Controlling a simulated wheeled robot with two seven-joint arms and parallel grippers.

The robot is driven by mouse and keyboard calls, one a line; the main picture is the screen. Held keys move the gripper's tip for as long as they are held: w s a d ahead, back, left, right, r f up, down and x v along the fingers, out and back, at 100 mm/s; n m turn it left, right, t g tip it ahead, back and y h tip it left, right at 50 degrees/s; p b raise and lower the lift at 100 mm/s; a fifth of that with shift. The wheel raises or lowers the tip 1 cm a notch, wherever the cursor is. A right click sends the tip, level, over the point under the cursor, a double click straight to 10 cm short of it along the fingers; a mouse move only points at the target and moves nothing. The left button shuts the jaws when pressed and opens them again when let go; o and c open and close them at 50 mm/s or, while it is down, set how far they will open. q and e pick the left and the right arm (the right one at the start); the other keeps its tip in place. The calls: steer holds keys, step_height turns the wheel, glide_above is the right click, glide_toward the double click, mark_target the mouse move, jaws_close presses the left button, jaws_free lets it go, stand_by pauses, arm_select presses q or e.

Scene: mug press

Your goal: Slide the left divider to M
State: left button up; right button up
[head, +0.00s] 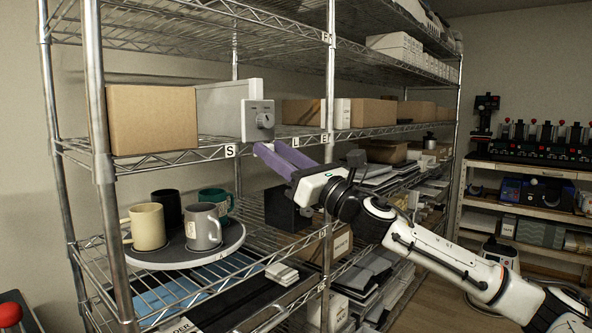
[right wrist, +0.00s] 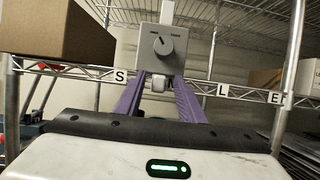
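The left divider is a grey upright panel (head: 222,103) on the shelf, right of a cardboard box. Its front carries a grey block with a round knob (head: 264,120); this block also shows in the right wrist view (right wrist: 158,48), with a small tab (right wrist: 158,83) under it. The divider stands between shelf-edge labels S (head: 230,151) and L (head: 297,142). No M label is visible. My right gripper (head: 272,148) is open, its purple fingers just below and in front of the block. In the right wrist view the fingers (right wrist: 159,82) spread either side of the tab. My left gripper is out of view.
The cardboard box (head: 152,119) stands left of the divider. More boxes (head: 372,112) stand farther right on that shelf. Below, a round tray (head: 160,262) holds several mugs. A wire-shelf post (head: 330,80) rises right of label L.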

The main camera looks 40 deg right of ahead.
steer(key=v, duration=0.9)
steer(key=shift+s+b, duration=0.35)
steer(key=shift+f, duration=0.1)
stand_by(0.4)
